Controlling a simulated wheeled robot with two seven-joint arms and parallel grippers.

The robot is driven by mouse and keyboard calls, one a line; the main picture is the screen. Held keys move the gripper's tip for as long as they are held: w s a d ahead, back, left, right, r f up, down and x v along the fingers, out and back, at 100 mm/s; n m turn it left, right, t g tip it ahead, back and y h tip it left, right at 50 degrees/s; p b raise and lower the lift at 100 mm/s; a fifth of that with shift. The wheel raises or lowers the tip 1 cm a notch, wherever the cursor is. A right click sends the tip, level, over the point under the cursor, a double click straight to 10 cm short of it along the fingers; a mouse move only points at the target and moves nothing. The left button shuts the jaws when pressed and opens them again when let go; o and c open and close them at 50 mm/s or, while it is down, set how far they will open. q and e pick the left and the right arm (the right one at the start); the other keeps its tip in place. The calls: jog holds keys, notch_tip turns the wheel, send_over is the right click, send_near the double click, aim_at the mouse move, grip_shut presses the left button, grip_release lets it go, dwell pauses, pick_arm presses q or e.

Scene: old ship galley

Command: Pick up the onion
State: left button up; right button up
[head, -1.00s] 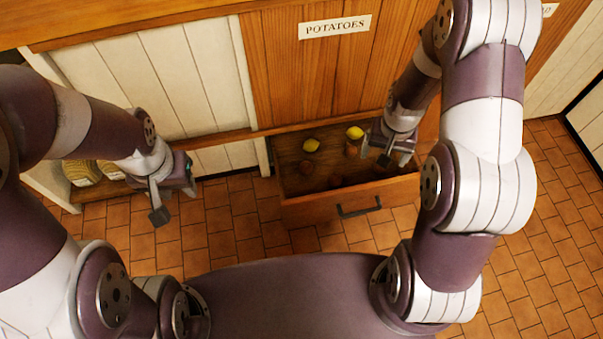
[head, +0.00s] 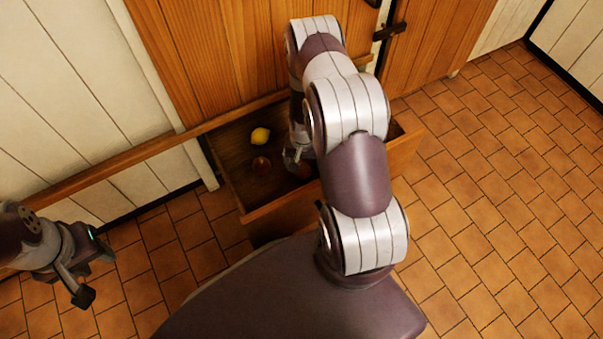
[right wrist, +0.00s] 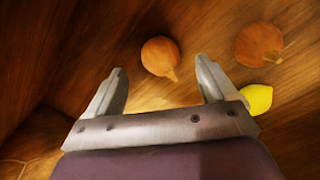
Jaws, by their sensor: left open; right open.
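A round brown onion (right wrist: 160,57) lies on the drawer floor, ahead of and roughly between the fingers of my right gripper (right wrist: 160,84) in the right wrist view. The fingers are open and empty, apart from it. A second onion (right wrist: 259,45) lies to the right. In the head view my right gripper (head: 297,160) is down inside the drawer, partly hidden by my arm. One onion (head: 261,164) shows left of it, and a reddish-brown round shape is partly hidden beside it. My left gripper (head: 94,274) is open and empty above the floor at far left.
A yellow lemon (head: 260,136) lies in the open wooden drawer (head: 275,208); a lemon (right wrist: 258,98) also shows beside the right finger in the right wrist view. The drawer walls surround my right gripper. Tiled floor (head: 490,190) is clear at right.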

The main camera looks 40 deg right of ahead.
aim_at(304, 166)
notch_tip(304, 166, down, 5)
jog(key=b, duration=0.3)
jog(key=shift+w+r, duration=0.1)
jog(key=shift+r, duration=0.3)
jog(key=c, duration=1.1)
notch_tip(304, 166, up, 10)
jog(key=p, duration=0.7)
jog(key=shift+c, duration=0.3)
